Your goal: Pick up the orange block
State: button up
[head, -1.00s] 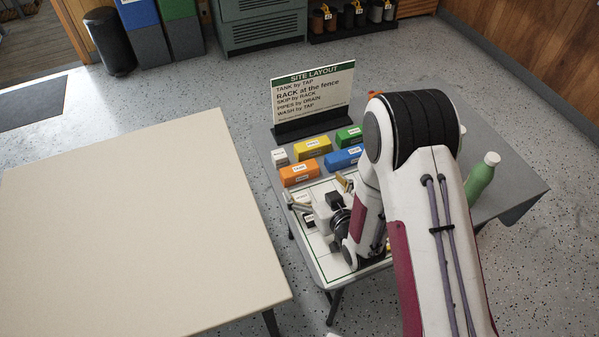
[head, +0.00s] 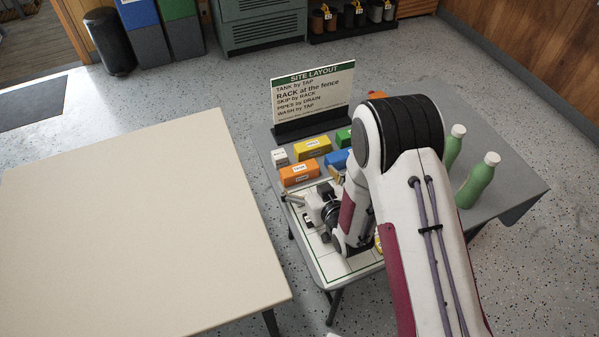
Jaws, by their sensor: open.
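The orange block (head: 297,175), with a white label on its front, lies on the grey table (head: 517,182) in front of the yellow block (head: 312,148). My gripper (head: 313,187) is open, with its two fingers spread on the near side of the orange block. Nothing shows between the fingers. The fingers look close to the block, but I cannot tell whether they touch it. My arm hides part of the table to the right.
A white block (head: 280,157), a partly hidden blue block (head: 334,160) and a green block (head: 344,138) lie around it. A site layout sign (head: 313,95) stands behind. A white gridded board (head: 325,263) lies in front. Two green bottles (head: 478,181) stand right. A bare beige table (head: 130,230) is left.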

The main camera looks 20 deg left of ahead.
aim_at(302, 174)
jog(key=shift+x, duration=1.75)
jog(key=shift+s+a+r, duration=0.1)
jog(key=c, duration=1.3)
